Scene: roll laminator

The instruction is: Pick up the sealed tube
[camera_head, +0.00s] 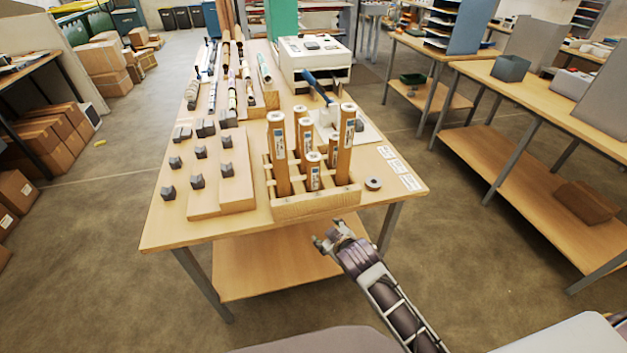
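Several brown cardboard tubes with white tops and printed labels stand upright in a wooden rack (316,206) at the table's front. A tall tube (281,160) is at the left, another tall tube (345,150) at the right, and shorter ones are between them. The tops look capped white, but I cannot tell which tube is the sealed one. My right gripper (328,234) is in front of the table edge, just below and right of the rack. Its fingers look apart, with nothing between them, and it touches no tube. My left gripper is out of view.
Grey blocks (200,152) stand on the table and a wooden board left of the rack. A grey ring (373,183) and white labels (399,168) lie to its right. A white machine with a blue handle (315,61) and rolls are behind. Floor in front is clear.

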